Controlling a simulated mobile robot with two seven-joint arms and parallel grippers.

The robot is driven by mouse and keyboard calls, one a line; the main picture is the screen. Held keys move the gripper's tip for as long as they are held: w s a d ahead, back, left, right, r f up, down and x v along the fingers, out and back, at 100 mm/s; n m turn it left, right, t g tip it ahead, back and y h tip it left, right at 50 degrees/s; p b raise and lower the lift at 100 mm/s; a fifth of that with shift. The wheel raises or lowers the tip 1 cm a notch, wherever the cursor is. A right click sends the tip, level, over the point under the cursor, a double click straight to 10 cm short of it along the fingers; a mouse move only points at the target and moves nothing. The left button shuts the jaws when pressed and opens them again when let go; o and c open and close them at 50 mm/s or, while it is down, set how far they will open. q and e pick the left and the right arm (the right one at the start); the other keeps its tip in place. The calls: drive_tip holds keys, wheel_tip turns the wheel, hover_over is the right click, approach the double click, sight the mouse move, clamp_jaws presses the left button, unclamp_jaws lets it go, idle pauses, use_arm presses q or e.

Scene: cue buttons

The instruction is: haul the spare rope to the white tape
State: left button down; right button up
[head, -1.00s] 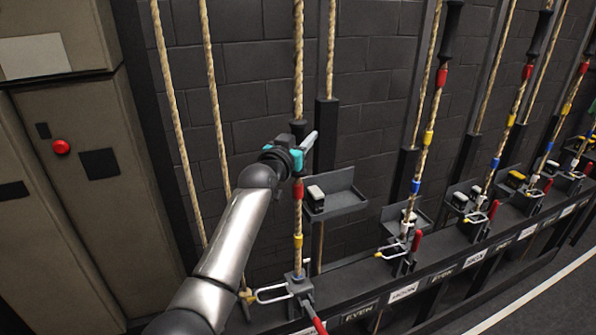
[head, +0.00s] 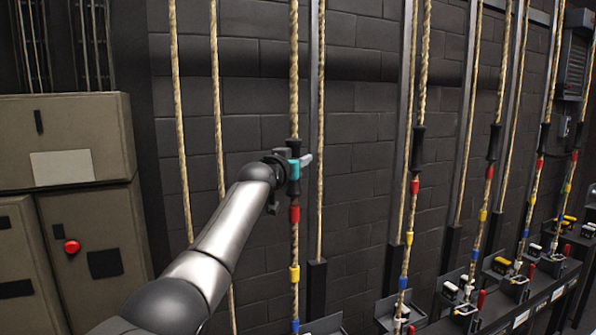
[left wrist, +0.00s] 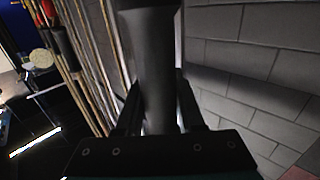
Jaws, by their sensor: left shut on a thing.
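My left gripper (head: 292,170) is shut on the dark sleeve (head: 293,146) of a tan rope (head: 294,65) in the head view. Below the gripper this rope carries red, yellow and blue tape bands, the blue one (head: 295,326) at the bottom edge of the picture. No white tape shows on this rope; its lower end and rope lock are out of view. No readable label shows which rope is the spare one. In the left wrist view the dark sleeve (left wrist: 152,70) stands between the fingers. My right gripper is not in view.
More ropes with tape bands, such as this one (head: 417,150), hang to the right, above locks with red handles. Plain tan ropes (head: 216,90) hang on both sides of my rope. A cabinet (head: 95,215) with a red button stands at left. A block wall is behind.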

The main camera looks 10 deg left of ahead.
use_arm(q)
drive_tip(key=shift+r+p, duration=0.4)
drive_tip(key=shift+r, duration=0.65)
drive_tip(key=shift+f, duration=0.1)
drive_tip(key=c, duration=0.5)
unclamp_jaws()
drive_tip(key=shift+f, duration=0.1)
drive_tip(key=shift+s, duration=0.1)
drive_tip(key=shift+s+a+f+b, duration=0.1)
drive_tip(key=shift+s+b, duration=0.4)
drive_tip(key=shift+s, duration=0.2)
drive_tip(key=shift+s+a+b, duration=0.45)
drive_tip(key=shift+s+b, duration=0.25)
drive_tip(key=shift+s, duration=1.55)
drive_tip(key=shift+s+a+b, duration=0.45)
drive_tip(key=shift+s+b, duration=0.2)
drive_tip(key=shift+s, duration=1.55)
drive_tip(key=shift+s+a+b, duration=0.45)
drive_tip(key=shift+s+b, duration=0.25)
drive_tip(key=shift+s, duration=1.55)
